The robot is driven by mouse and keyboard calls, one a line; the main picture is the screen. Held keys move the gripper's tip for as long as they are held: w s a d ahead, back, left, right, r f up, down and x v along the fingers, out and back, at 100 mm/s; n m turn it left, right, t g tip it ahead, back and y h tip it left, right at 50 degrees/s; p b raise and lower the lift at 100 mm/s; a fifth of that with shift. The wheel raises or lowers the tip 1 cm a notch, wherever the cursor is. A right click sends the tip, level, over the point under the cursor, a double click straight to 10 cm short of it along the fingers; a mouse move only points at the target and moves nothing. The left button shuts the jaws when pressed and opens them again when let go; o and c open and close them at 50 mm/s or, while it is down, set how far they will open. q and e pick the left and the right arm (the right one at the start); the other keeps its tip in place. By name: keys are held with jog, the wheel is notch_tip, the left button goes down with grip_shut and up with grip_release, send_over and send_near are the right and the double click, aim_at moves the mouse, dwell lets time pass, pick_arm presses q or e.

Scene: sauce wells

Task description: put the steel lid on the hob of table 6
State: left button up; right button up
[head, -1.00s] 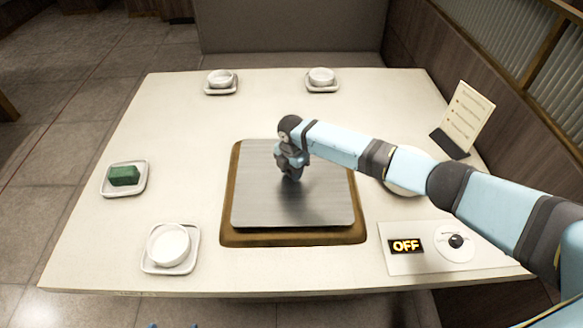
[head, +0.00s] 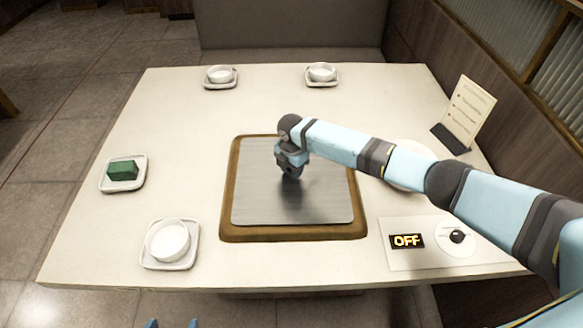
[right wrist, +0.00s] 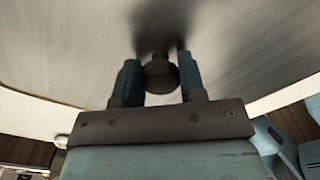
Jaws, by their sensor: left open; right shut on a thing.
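The steel lid (head: 260,195) is a flat square metal plate. It lies over the middle of the wooden-rimmed hob (head: 295,234) in the table. Whether it rests fully on the hob or hovers slightly is hard to tell. My right gripper (head: 291,172) is over the lid's middle, shut on its knob. In the right wrist view the dark round knob (right wrist: 160,77) sits between the two fingers, with the lid's surface (right wrist: 70,50) beyond. Of my left gripper (head: 172,324), only blue tips, set apart, show at the bottom edge.
The pale table (head: 180,100) holds several white bowls on saucers, a green block on a dish (head: 112,187), and a menu stand (head: 465,115). A control panel (head: 425,262) reading OFF, with a black knob, is at the front right. My right arm partly hides a white plate (head: 410,182).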

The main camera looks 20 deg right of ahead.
jog(key=shift+f, duration=0.15)
jog(key=o, duration=1.7)
jog(key=shift+f, duration=0.1)
jog(key=shift+r+p, duration=1.45)
jog(key=shift+r, duration=0.1)
notch_tip(320, 180, up, 8)
jog(key=p, duration=0.7)
